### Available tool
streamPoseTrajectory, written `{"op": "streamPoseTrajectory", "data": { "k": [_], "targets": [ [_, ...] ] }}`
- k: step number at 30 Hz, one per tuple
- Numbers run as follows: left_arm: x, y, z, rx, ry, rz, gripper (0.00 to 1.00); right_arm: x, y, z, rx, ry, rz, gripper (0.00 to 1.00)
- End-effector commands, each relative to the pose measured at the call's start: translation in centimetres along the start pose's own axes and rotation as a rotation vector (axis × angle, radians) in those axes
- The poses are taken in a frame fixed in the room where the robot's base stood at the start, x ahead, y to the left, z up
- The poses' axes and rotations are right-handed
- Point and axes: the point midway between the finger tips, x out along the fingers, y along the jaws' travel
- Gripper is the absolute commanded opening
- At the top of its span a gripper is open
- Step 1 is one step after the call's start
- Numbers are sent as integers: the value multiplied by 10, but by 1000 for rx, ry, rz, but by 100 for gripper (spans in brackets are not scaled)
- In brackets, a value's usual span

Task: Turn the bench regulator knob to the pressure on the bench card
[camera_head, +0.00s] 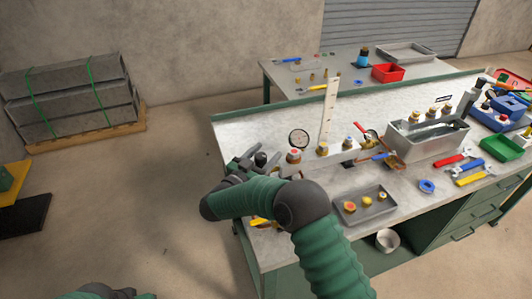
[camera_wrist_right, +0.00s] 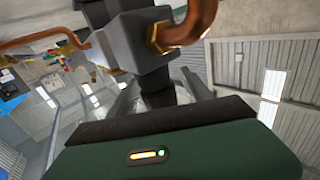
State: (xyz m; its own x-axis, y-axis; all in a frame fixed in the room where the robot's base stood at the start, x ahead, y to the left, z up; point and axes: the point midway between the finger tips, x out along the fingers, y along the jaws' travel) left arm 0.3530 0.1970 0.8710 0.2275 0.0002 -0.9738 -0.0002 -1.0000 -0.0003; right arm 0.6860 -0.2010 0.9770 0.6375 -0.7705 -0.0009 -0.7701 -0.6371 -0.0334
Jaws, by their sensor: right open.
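My right gripper (camera_head: 250,162) is at the left end of the bench, beside a dark fitting left of a round, black-rimmed gauge (camera_head: 299,138). In the right wrist view, a dark block (camera_wrist_right: 130,48) with a brass nut and copper pipe (camera_wrist_right: 190,22) fills the top middle, close to the gripper. A dark stem runs down from it between the pale, open fingers. I cannot tell whether they touch it. The knob's setting and the gauge reading are too small to read. I cannot pick out a readable bench card. Only a sliver of my left arm shows at the bottom left.
A pale upright strip (camera_head: 329,112) stands behind the row of brass fittings. A metal tank (camera_head: 427,140), a tray of fittings (camera_head: 366,207), wrenches (camera_head: 453,161) and a green bin (camera_head: 502,147) are to the right.

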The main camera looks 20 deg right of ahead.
Motion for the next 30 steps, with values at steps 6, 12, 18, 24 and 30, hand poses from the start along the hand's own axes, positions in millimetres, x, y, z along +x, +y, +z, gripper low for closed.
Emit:
{"op": "streamPoseTrajectory", "data": {
  "k": [6, 12, 18, 24, 30],
  "targets": [
    [0, 0, 0, 0, 0, 0, 36, 5, 0, 0, 0, 1, 0, 57],
    [0, 0, 0, 0, 0, 0, 36, 4, 0, 0, 0, 0, 0, 43],
    [0, 0, 0, 0, 0, 0, 36, 4, 0, 0, 0, 0, -1, 16],
    [0, 0, 0, 0, 0, 0, 36, 4, 0, 0, 1, 0, -1, 0],
    [-2, 0, 0, 0, 0, 0, 36, 4, -1, -1, 1, -1, -19, 0]
  ]
}}
